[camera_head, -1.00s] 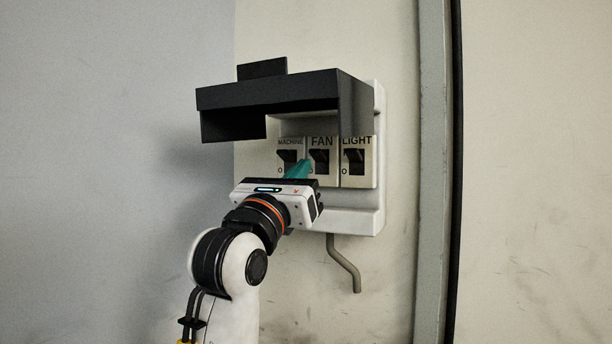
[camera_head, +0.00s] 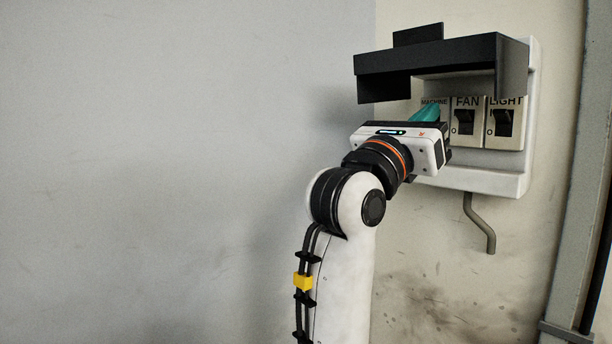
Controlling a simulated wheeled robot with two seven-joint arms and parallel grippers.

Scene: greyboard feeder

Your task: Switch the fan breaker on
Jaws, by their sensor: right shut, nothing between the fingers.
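The fan breaker (camera_head: 464,122) is the middle switch under the label FAN, with a dark lever in a pale plate and an O mark at lower left. Its lever looks much like that of the light breaker (camera_head: 503,123); I cannot tell its position for certain. The machine breaker is at the left, mostly hidden by my right gripper (camera_head: 428,113). That gripper's teal fingers are shut and empty, in front of the machine breaker and left of the fan lever. Whether they touch anything is unclear. My left gripper is out of view.
A black hood (camera_head: 440,57) juts out over the breakers, with side walls hanging down. The white box (camera_head: 490,181) is fixed to the wall, and a bent grey pipe (camera_head: 480,222) comes out below. A metal post (camera_head: 567,190) stands at the right. The left wall is bare.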

